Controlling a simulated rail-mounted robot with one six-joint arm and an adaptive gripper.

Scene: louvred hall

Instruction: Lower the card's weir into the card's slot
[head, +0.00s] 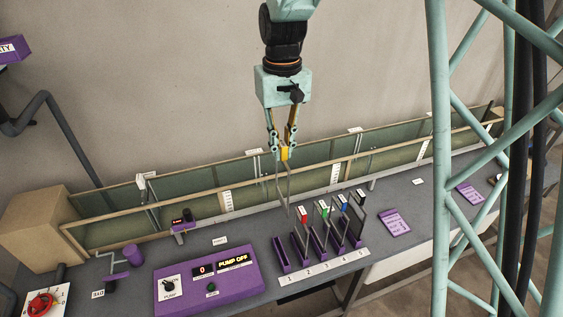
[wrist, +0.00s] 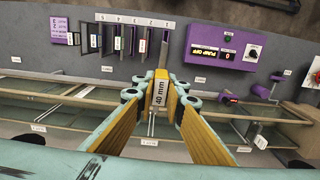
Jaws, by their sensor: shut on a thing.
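My gripper (head: 285,148) is shut on the yellow top of a thin weir plate (head: 284,182), which hangs upright below it. In the wrist view the yellow-edged weir top (wrist: 160,95) between the fingers is labelled "40 mm". It appears over or just in front of the flume (head: 320,177), a long glass-sided channel; I cannot tell how far above. Narrow upright slot guides show on the flume, one pair (head: 258,166) left of the gripper.
A purple rack holds upright plates with red (head: 302,214), green, blue and black tops; its slot 1 (head: 280,254) is empty. A purple pump panel (head: 208,283) reads "PUMP OFF". Another purple card (head: 470,192) lies at right. A lattice column stands at the right.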

